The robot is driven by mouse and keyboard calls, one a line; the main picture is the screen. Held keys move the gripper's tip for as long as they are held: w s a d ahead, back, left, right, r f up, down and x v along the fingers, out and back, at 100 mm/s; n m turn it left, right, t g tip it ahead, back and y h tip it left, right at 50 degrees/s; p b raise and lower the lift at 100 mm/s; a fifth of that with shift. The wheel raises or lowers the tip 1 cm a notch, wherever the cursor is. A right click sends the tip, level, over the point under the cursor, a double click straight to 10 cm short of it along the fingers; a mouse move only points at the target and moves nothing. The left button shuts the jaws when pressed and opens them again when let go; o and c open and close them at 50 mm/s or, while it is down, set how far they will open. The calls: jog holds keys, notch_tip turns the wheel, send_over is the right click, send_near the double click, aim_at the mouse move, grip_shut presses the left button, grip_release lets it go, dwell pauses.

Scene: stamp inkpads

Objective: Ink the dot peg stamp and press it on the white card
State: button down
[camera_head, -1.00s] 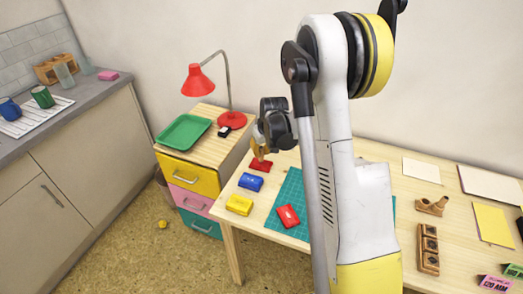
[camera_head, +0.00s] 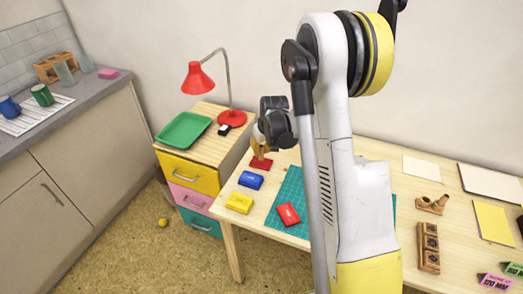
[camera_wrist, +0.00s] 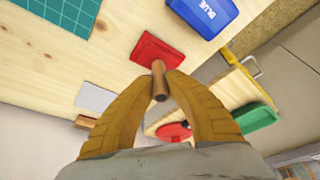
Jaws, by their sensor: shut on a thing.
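My gripper (camera_wrist: 160,84) is shut on a wooden peg stamp (camera_wrist: 159,88), its brown round end showing between the fingertips in the wrist view. The stamp is over a red inkpad (camera_wrist: 152,48); I cannot tell whether its hidden lower end touches the pad. In the head view my gripper (camera_head: 259,148) is at the table's far left, and the red inkpad (camera_head: 261,164) shows just below it. A white card (camera_head: 421,168) lies flat toward the back right, well apart from my gripper.
A blue inkpad (camera_head: 250,180) and a yellow one (camera_head: 239,203) lie in front of the red pad. Another red block (camera_head: 288,214) rests on the green mat (camera_head: 287,188). A wooden holder (camera_head: 428,248) stands at right. A red lamp (camera_head: 201,77) stands on the drawer unit.

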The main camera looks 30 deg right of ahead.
aim_at(262, 147)
jog(key=shift+f+b, duration=0.4)
dwell(1.4)
jog(key=shift+r, duration=0.2)
jog(key=shift+r+p, duration=0.35)
jog(key=shift+r, duration=0.1)
jog(key=shift+r+p, duration=1.75)
jog(key=shift+r, duration=0.95)
